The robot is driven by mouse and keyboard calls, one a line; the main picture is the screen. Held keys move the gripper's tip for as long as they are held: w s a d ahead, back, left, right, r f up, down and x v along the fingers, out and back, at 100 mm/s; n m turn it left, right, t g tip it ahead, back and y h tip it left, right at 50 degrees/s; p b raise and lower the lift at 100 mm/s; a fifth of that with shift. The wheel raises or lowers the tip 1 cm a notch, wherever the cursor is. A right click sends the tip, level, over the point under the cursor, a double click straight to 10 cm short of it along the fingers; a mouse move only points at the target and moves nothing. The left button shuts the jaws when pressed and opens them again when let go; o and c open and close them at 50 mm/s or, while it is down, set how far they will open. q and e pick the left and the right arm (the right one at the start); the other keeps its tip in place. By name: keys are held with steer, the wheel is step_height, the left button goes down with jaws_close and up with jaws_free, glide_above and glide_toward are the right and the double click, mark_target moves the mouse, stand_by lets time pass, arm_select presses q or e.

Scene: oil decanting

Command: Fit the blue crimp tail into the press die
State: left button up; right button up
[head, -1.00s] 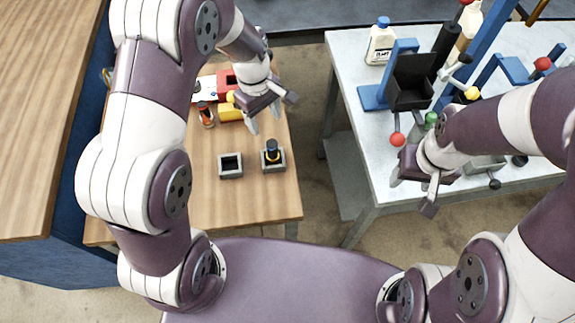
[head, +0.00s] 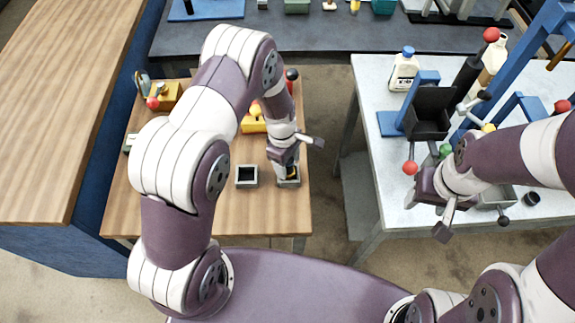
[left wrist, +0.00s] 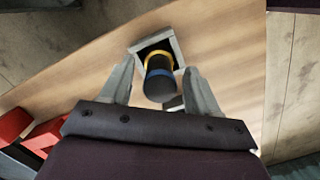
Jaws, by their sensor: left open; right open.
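A dark cylinder with a yellow band and a blue band (left wrist: 160,84) stands in a square grey holder (left wrist: 174,42) on the wooden table. It looks like the crimp tail piece. In the head view it is mostly hidden by my left gripper (head: 289,172), over the holder (head: 289,184). In the left wrist view the open fingers lie either side of the cylinder with gaps; I cannot tell any contact. My right gripper (head: 430,208) is open and empty by the grey table's near edge. A blue frame (head: 540,40) with levers stands there; I cannot make out a press die.
An empty square holder (head: 247,176) is left of the occupied one. A yellow block (head: 254,124) lies behind them. A black bin (head: 428,112) and a white bottle (head: 403,68) stand on the grey table (head: 380,180). A floor gap separates the tables.

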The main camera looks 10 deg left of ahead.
arm_select(q)
steer(key=shift+d+f, duration=0.1)
steer(key=shift+f, duration=0.25)
steer(key=shift+d, duration=0.2)
steer(key=shift+a, duration=0.1)
jaws_close()
